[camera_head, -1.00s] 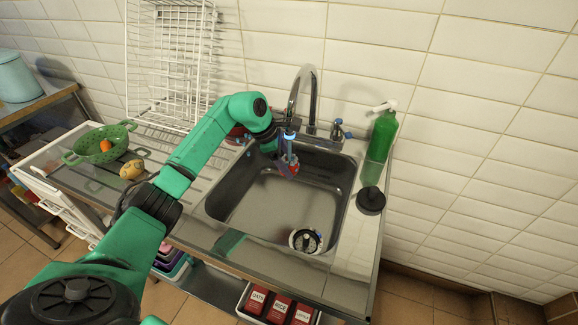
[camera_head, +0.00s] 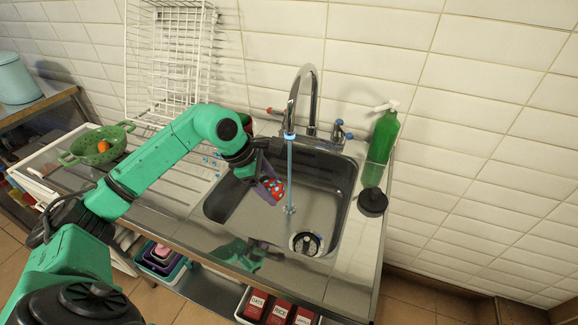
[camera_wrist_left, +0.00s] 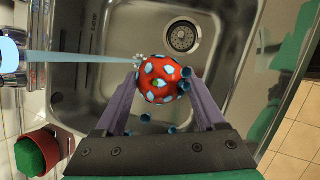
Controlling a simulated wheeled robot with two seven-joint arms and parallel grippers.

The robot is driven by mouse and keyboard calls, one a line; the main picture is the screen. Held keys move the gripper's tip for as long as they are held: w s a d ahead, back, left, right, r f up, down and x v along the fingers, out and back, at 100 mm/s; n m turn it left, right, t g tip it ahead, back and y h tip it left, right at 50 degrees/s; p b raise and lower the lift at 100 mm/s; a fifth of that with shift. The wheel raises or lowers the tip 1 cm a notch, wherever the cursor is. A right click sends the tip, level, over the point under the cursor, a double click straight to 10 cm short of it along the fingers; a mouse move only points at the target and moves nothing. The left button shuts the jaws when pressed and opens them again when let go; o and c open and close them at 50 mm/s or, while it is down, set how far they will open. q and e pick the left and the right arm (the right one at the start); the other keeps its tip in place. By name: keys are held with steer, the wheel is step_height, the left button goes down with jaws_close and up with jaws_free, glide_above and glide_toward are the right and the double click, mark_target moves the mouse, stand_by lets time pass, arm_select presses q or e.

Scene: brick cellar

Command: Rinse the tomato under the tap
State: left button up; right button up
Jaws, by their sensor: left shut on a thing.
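The red tomato (camera_head: 273,187) is in my left gripper (camera_head: 276,190), over the left part of the sink (camera_head: 325,205). The left wrist view shows the tomato (camera_wrist_left: 160,78) between the two purple fingers of the left gripper (camera_wrist_left: 163,84), with pale blue water drops on its skin. The curved tap (camera_head: 313,85) is running. Its water stream (camera_head: 290,165) falls just to the right of the tomato in the head view. In the left wrist view the stream (camera_wrist_left: 80,58) ends close beside the tomato. My right gripper is not in view.
A green soap bottle (camera_head: 380,148) and a black round item (camera_head: 372,200) stand right of the sink. A green colander (camera_head: 98,145) and a white dish rack (camera_head: 168,60) are at the left. Blue drops dot the drainer (camera_head: 190,180). The sink drain (camera_head: 306,243) is uncovered.

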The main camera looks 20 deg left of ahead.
mark_target(270, 185)
arm_select(q)
step_height(270, 185, up, 10)
steer(key=p, duration=0.6)
steer(key=shift+r+p, duration=0.25)
steer(key=shift+p, duration=0.15)
